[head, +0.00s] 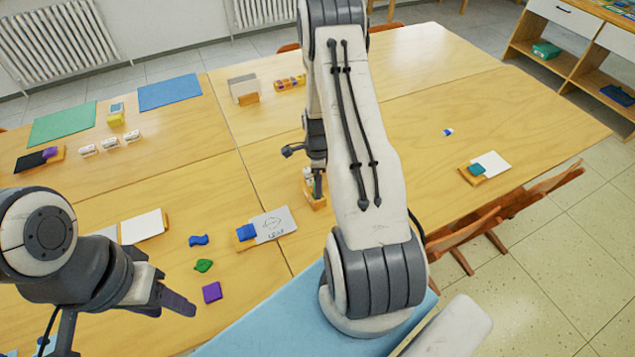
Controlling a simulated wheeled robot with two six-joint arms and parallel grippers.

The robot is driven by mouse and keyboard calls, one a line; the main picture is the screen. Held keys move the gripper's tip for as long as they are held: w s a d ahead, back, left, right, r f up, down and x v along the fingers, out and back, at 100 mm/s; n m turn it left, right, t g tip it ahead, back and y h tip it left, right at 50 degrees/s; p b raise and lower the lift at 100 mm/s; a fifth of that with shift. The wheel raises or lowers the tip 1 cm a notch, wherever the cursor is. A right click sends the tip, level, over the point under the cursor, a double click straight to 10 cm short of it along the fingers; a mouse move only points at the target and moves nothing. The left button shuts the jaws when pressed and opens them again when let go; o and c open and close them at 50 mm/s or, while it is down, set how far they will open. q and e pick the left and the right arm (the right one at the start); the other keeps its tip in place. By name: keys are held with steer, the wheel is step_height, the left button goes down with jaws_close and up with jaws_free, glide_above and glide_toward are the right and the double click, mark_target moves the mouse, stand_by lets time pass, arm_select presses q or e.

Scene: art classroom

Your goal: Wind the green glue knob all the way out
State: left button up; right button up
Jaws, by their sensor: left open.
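I cannot make out a green glue knob for sure. A small green piece (203,265) lies on the table between a blue piece (198,240) and a purple piece (212,292). My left gripper (172,298) is open at the lower left, left of the purple piece, with one dark finger showing clearly. My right gripper (318,183) points down at a small wooden holder (314,201) with something white in it. The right arm and gripper partly cover it, and I cannot tell whether they touch.
A wooden block with a blue pad (246,232) and a drawn card (273,224) lie near the middle. Several small white items (110,143) stand at the left. A green mat (62,123) and a blue mat (169,92) lie behind them. The table's right half is mostly clear.

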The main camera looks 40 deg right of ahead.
steer(key=n, duration=0.5)
steer(key=shift+n, duration=0.3)
steer(key=n, duration=0.5)
steer(key=shift+n, duration=0.4)
steer(key=c, duration=1.4)
steer(key=shift+c, duration=0.2)
